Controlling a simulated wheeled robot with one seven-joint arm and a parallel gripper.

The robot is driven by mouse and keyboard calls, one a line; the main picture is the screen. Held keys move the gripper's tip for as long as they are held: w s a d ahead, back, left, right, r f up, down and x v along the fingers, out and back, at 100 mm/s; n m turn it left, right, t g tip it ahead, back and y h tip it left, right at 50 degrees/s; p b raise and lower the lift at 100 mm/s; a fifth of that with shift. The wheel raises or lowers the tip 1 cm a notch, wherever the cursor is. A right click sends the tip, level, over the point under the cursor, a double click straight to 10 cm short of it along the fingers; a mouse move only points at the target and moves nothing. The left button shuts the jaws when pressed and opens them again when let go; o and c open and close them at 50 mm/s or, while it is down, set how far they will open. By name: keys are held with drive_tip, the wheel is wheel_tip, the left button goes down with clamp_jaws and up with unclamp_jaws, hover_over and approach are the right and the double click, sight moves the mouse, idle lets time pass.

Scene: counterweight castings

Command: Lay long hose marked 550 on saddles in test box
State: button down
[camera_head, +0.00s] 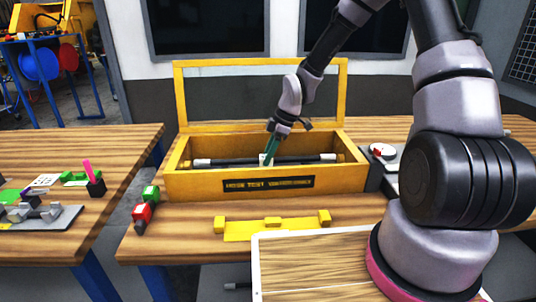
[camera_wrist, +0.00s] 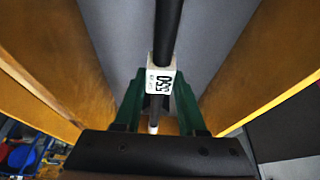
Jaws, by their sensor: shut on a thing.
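The long black hose (camera_head: 235,161) lies level inside the yellow test box (camera_head: 205,183), with a pale fitting at each end. In the wrist view the hose (camera_wrist: 169,35) carries a white tag reading 550 (camera_wrist: 160,82). My gripper (camera_head: 268,155) reaches down into the box, and its green fingers (camera_wrist: 160,105) are shut on the hose at the tag. The box lid stands open at the back, and a label is on its front wall. Whether the hose touches the saddles cannot be told, as the front wall hides the box floor.
A yellow bracket rack (camera_head: 270,230) stands on the bench before the box. Red and green pieces (camera_head: 145,207) sit left of the box, and a device with a red part (camera_head: 383,153) at its right. A wooden board with a white edge (camera_head: 320,260) is in front.

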drive_tip(key=shift+f, duration=0.4)
drive_tip(key=shift+c, duration=2)
unclamp_jaws()
drive_tip(key=shift+r, duration=3.55)
drive_tip(key=shift+d, duration=0.1)
